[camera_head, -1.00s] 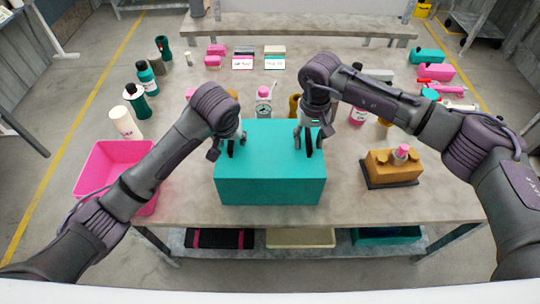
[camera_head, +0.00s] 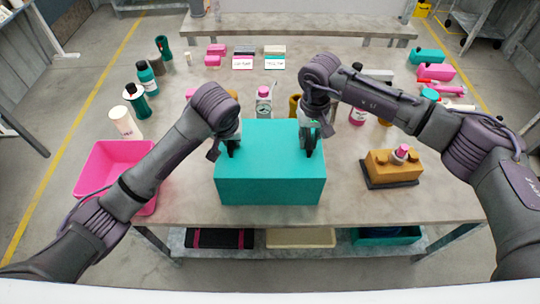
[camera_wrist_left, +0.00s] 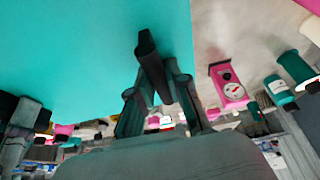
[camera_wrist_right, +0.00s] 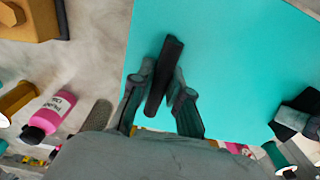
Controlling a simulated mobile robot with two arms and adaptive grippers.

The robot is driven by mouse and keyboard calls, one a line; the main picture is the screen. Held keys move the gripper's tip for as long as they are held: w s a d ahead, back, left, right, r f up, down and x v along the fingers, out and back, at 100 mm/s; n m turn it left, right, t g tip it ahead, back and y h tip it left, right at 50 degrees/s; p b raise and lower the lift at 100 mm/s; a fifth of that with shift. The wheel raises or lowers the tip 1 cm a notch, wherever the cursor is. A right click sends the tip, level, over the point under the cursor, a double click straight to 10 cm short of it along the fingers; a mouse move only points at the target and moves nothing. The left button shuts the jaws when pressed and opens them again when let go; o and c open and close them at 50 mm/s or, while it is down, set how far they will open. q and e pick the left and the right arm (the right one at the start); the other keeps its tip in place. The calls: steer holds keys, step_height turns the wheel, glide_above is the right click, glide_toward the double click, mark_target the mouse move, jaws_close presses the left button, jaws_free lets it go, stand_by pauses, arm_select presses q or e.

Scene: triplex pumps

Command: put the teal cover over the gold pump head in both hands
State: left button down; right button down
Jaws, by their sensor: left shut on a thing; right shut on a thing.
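The teal cover (camera_head: 270,165) is a large box shape at the front middle of the table. It has two black handles on its top. My left gripper (camera_head: 233,148) is shut on the left handle, which shows in the left wrist view (camera_wrist_left: 152,65). My right gripper (camera_head: 309,146) is shut on the right handle, which shows in the right wrist view (camera_wrist_right: 164,75). The gold pump head (camera_head: 393,167) sits on a dark base to the right of the cover, with a pink-topped part (camera_head: 401,152) standing up on it. The cover's underside is hidden.
A pink bin (camera_head: 112,166) stands at the table's left edge. Pink and teal parts (camera_head: 436,72) lie at the back right. The tabletop between cover and gold pump head is clear.

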arm_select(q)
steer(key=shift+w+r, duration=0.1)
steer(key=shift+r, duration=0.1)
arm_select(e)
steer(key=shift+w+r, duration=0.1)
steer(key=shift+r, duration=0.1)
